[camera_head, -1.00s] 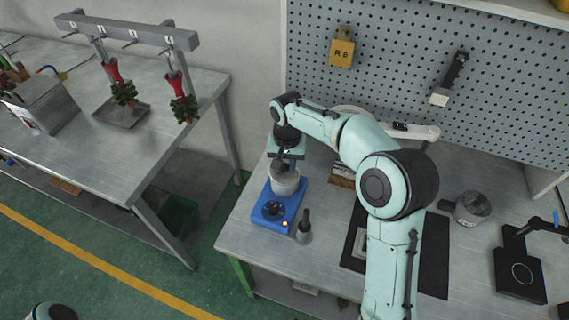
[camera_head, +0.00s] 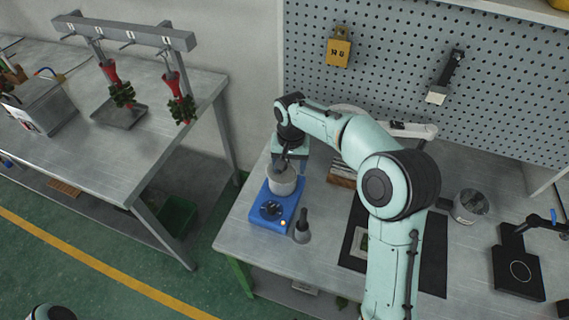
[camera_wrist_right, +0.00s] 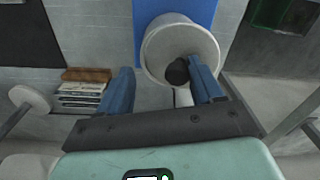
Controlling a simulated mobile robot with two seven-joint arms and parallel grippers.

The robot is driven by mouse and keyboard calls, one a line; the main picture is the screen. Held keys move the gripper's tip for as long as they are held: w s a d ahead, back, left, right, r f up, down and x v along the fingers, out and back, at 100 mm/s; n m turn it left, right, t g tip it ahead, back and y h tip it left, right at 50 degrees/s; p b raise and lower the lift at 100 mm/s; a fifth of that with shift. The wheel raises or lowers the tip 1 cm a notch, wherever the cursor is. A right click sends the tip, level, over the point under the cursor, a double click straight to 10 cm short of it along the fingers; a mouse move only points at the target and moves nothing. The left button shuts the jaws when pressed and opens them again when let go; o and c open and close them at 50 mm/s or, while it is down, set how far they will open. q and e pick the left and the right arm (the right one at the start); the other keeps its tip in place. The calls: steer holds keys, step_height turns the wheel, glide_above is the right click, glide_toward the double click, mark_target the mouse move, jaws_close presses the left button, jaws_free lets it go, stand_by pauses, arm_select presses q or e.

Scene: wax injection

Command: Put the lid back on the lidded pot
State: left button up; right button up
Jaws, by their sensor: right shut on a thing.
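The lidded pot (camera_head: 282,186) is pale grey and round and stands on a blue heater base (camera_head: 268,212) at the left end of the bench. My right gripper (camera_head: 287,158) is directly above it, pointing down. In the right wrist view the pot (camera_wrist_right: 151,56) shows from above, with the grey lid (camera_wrist_right: 190,40) within its rim and a dark round knob (camera_wrist_right: 177,72) on it. Whether the lid is fully seated is unclear. My left gripper is out of view.
A grey container (camera_head: 470,206) and a black stand (camera_head: 518,268) are further right. A perforated wall panel (camera_head: 400,60) rises behind the bench.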

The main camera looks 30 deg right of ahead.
steer(key=shift+s+d+f, duration=0.2)
steer(key=shift+d+f, duration=0.05)
steer(key=shift+f, duration=0.4)
steer(key=o, duration=0.7)
steer(key=shift+r, duration=0.1)
steer(key=shift+w, duration=0.1)
steer(key=shift+r, duration=0.1)
steer(key=shift+w+a+r+p, duration=0.1)
steer(key=shift+w+r+p, duration=0.1)
steer(key=shift+r+p, duration=1)
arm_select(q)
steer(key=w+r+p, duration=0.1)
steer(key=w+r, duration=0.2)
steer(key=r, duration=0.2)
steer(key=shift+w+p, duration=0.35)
arm_select(e)
step_height(320, 180, up, 5)
steer(key=shift+f, duration=0.1)
